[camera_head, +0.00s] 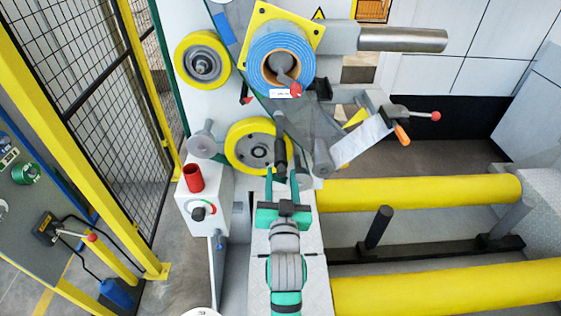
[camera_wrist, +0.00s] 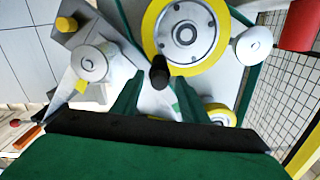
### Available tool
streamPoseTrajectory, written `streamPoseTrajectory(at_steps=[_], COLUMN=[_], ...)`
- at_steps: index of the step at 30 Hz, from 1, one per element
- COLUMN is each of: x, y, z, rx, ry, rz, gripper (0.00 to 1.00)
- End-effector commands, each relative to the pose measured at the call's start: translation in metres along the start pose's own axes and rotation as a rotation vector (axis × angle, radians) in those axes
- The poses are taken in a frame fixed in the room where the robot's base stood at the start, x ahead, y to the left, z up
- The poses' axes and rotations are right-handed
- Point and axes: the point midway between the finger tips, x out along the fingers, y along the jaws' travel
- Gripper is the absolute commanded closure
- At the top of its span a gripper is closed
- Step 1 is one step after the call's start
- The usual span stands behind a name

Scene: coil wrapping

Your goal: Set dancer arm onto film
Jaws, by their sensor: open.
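The dancer arm appears to be the dark bar (camera_head: 281,140) with a black grip at its lower end, in front of the machine. My gripper (camera_head: 281,178) is open, its two green fingers pointing at that grip. In the wrist view, the black grip (camera_wrist: 159,70) shows between and just beyond the fingertips (camera_wrist: 160,92). I cannot tell whether they touch it. The film is a grey translucent web (camera_head: 312,118) running down right of the dancer arm from the blue film roll (camera_head: 278,62). The bar's upper end is partly hidden.
A grey roller (camera_head: 322,160) and a red-knobbed lever (camera_head: 415,115) are to the right. A control box with a red button cylinder (camera_head: 194,178) is at left. Yellow rollers (camera_head: 430,192) lie right.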

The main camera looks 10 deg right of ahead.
Motion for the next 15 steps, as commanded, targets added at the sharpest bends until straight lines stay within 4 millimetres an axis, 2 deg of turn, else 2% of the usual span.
streamPoseTrajectory(at_steps=[6, 12, 15], x=[0.039, 0.061, 0.066], y=[0.0, 0.0, 0.0], z=[-0.001, 0.0, 0.0], rx=[-0.001, 0.0, 0.0], ry=[0.001, 0.0, 0.001], rz=[0.0, 0.0, 0.0], gripper=[0.6, 0.6, 0.6])
